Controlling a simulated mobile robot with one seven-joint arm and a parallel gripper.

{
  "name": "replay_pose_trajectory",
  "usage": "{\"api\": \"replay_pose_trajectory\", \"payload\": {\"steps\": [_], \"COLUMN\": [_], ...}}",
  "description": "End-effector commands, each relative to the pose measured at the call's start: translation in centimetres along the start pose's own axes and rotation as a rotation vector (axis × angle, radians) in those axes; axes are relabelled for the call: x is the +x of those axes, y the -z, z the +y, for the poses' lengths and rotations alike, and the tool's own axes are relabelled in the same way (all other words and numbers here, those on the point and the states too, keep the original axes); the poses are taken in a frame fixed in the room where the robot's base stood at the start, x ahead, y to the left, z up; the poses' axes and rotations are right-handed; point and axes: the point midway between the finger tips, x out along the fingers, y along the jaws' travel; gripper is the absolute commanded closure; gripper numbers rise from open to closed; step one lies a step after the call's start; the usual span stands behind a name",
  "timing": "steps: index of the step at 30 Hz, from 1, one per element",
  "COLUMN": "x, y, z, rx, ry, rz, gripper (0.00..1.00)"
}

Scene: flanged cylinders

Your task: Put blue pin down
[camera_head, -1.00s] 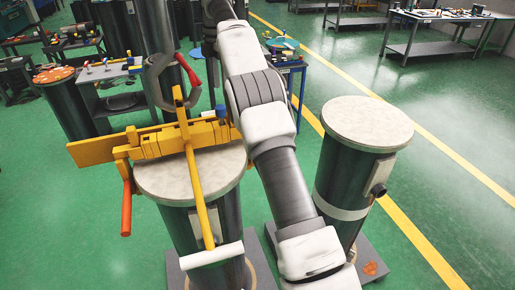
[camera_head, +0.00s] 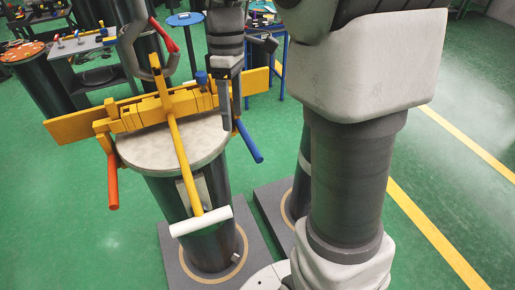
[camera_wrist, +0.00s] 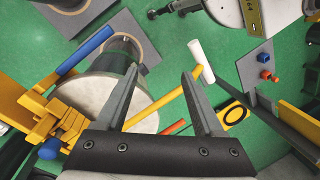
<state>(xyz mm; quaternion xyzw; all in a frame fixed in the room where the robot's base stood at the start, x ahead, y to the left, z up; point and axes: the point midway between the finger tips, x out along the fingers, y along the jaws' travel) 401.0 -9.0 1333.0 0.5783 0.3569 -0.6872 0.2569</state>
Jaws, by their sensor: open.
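The blue pin (camera_head: 248,142) is a blue rod at the right side of the yellow clamp (camera_head: 155,112). It slants down and outward past the rim of the flanged cylinder's pale top (camera_head: 170,150). In the wrist view the blue pin (camera_wrist: 84,50) lies left of my left finger, apart from it. My gripper (camera_head: 231,120) is beside the clamp's right part, fingers pointing down. In the wrist view my gripper (camera_wrist: 160,74) is open, with nothing held between its fingers. An orange rod (camera_head: 112,182) hangs at the clamp's left side.
A yellow lever (camera_head: 185,160) with a white grip (camera_head: 200,221) crosses the cylinder top toward the front. A grey hook with a red handle (camera_head: 163,36) rises behind the clamp. My arm hides much of the right side. Open green floor lies at far right.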

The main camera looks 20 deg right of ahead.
Motion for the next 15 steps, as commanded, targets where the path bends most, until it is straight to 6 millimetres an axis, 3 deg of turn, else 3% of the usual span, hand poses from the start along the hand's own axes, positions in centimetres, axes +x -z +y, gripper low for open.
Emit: {"api": "replay_pose_trajectory", "payload": {"steps": [1, 3, 15], "x": [0.5, 0.7, -0.6], "y": [-1.3, -2.5, -6.7], "z": [-1.9, -3.6, -9.9], "rx": [0.052, 0.132, 0.569], "ry": [-0.010, -0.040, -0.282], "rz": [0.008, 0.032, 0.337], "gripper": [0.30, 0.30, 0.30]}}
